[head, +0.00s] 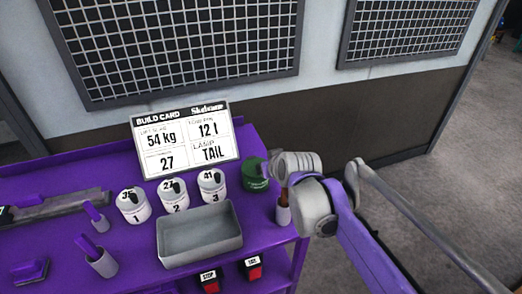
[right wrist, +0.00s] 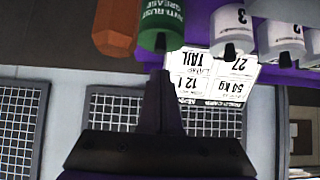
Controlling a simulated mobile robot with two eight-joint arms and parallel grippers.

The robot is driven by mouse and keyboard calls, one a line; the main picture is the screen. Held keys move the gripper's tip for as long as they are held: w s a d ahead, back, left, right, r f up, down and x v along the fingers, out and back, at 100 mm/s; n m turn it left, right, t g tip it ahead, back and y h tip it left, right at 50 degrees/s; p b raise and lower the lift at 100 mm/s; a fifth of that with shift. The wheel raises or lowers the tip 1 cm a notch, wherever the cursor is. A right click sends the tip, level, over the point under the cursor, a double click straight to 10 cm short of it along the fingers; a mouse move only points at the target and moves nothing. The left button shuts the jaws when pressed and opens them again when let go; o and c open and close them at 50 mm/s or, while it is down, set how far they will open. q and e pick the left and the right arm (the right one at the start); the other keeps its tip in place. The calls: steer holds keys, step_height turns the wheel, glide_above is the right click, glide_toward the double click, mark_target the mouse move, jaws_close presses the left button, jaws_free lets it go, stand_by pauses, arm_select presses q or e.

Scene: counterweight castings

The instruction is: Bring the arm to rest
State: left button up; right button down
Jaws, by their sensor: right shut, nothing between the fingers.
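My right arm reaches in from the right in the head view, its grey wrist (head: 297,165) over the right end of the purple table (head: 75,165). Its fingers are hard to make out there. In the right wrist view my right gripper (right wrist: 163,72) is shut and empty. Its tips are just below the green grease can (right wrist: 162,25) in the picture; I cannot tell whether they touch. The can also shows in the head view (head: 254,175), partly beside the wrist. My left gripper is not in view.
White numbered castings 1 (head: 133,206), 2 (head: 173,197) and 3 (head: 212,187) stand behind a grey tray (head: 198,245). A build card (head: 185,146) stands at the back. A brown-topped holder (head: 283,212) is close to my arm. Mesh panels (head: 180,45) line the wall.

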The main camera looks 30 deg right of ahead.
steer(key=s+a+f+n+g+y, duration=0.1)
steer(key=s+a+f+g, duration=0.1)
steer(key=s+a+f, duration=0.4)
steer(key=s+a+f+n+g+y+p, duration=0.1)
steer(key=s+a+f+g, duration=0.1)
steer(key=s+a+f, duration=0.5)
steer(key=s+a, duration=0.2)
steer(key=s, duration=0.3)
steer(key=shift+s+f+n, duration=0.2)
steer(key=shift+s+n, duration=0.1)
steer(key=shift+s, duration=0.05)
